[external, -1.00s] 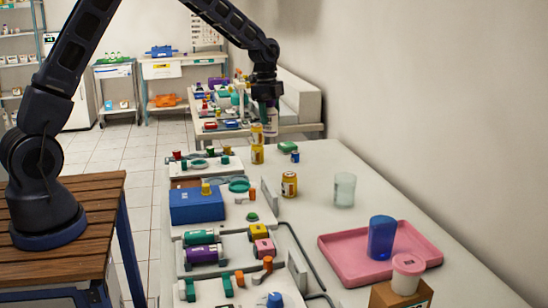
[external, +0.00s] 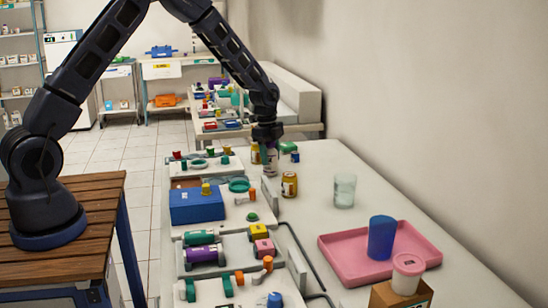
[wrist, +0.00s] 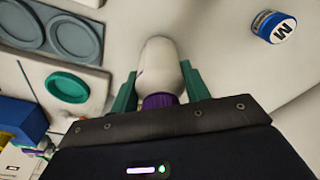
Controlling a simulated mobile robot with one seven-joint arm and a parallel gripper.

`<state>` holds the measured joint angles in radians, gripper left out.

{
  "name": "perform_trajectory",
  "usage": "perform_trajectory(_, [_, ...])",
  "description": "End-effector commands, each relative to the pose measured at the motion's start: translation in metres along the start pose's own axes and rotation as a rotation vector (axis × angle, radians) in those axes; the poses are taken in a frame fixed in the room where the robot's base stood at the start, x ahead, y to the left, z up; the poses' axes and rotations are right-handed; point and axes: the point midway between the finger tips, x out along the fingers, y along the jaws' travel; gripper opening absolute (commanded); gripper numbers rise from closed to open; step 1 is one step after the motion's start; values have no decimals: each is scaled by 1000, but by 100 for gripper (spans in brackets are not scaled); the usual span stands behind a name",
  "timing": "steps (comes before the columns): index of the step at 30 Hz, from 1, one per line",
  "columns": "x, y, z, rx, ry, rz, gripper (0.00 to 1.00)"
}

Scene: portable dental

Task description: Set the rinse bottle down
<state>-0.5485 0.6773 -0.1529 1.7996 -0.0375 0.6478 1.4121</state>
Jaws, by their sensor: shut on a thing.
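The rinse bottle, white with a purple collar, is between the green fingers of my gripper (wrist: 158,92) in the wrist view, where its pale body (wrist: 160,62) points away from the palm. In the external view my gripper (external: 267,143) is low over the far part of the table, shut on the bottle (external: 269,167), which looks small and partly covered by the fingers. The bottle appears roughly upright, close to the tabletop; I cannot tell whether its base touches.
A yellow can (external: 289,185) stands just in front, and another (external: 255,154) is close behind left. A clear glass (external: 344,190) stands to the right. A pink tray (external: 345,270) holds a blue cup (external: 381,238). White trays with dental items line the left. Table between can and glass is bare.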

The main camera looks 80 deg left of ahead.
Motion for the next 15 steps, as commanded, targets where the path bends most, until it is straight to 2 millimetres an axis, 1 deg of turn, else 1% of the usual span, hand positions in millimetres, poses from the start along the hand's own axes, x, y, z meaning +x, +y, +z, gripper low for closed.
perform_trajectory(2, [4, 0, 0, 0, 0, 0, 19])
perform_trajectory(12, [7, 0, 1, 0, 0, 0, 19])
perform_trajectory(13, [7, 0, 1, 0, 0, 0, 50])
perform_trajectory(15, [7, 0, 1, 0, 0, 0, 64])
